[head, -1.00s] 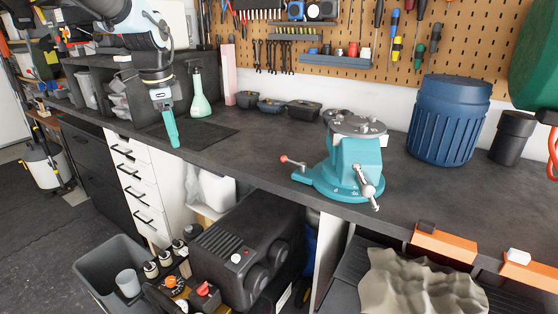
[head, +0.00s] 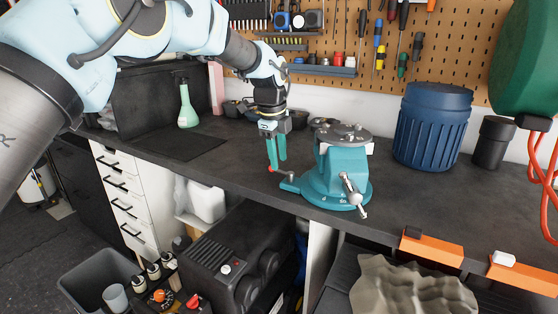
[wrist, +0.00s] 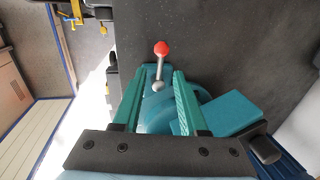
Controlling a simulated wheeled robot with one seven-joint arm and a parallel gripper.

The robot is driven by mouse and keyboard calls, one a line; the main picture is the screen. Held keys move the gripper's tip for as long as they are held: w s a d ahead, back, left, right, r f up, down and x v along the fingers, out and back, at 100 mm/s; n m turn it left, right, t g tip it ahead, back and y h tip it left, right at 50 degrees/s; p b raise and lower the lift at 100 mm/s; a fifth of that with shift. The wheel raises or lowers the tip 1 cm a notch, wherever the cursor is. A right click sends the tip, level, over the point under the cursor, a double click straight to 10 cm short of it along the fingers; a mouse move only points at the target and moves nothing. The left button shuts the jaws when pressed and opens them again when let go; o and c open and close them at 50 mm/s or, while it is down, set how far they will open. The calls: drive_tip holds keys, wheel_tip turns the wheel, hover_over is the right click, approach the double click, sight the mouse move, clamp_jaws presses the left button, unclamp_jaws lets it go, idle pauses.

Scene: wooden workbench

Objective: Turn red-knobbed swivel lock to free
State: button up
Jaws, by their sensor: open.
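The swivel lock is a short metal lever with a red knob (head: 271,169) at the left of the base of a teal bench vise (head: 335,180). In the wrist view the red knob (wrist: 162,47) shows just beyond the fingertips, with the silver lever (wrist: 159,72) running back between them. My gripper (head: 276,166) points down above the lever, close to the knob. Its teal fingers are open, one on each side of the lever in the wrist view (wrist: 159,78). I cannot tell whether they touch it. The vise handle (head: 353,192) hangs at the vise's front.
A blue ribbed bin (head: 433,126) and a black cup (head: 492,142) stand right of the vise. A green spray bottle (head: 187,105) stands at the back left, near a dark mat (head: 183,145). The bench's front edge runs close to the lever.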

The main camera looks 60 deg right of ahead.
drive_tip(key=shift+d+f, duration=0.15)
drive_tip(key=shift+f, duration=0.55)
drive_tip(key=shift+d+f, duration=0.1)
drive_tip(key=shift+f, duration=0.6)
drive_tip(key=shift+c, duration=0.2)
clamp_jaws()
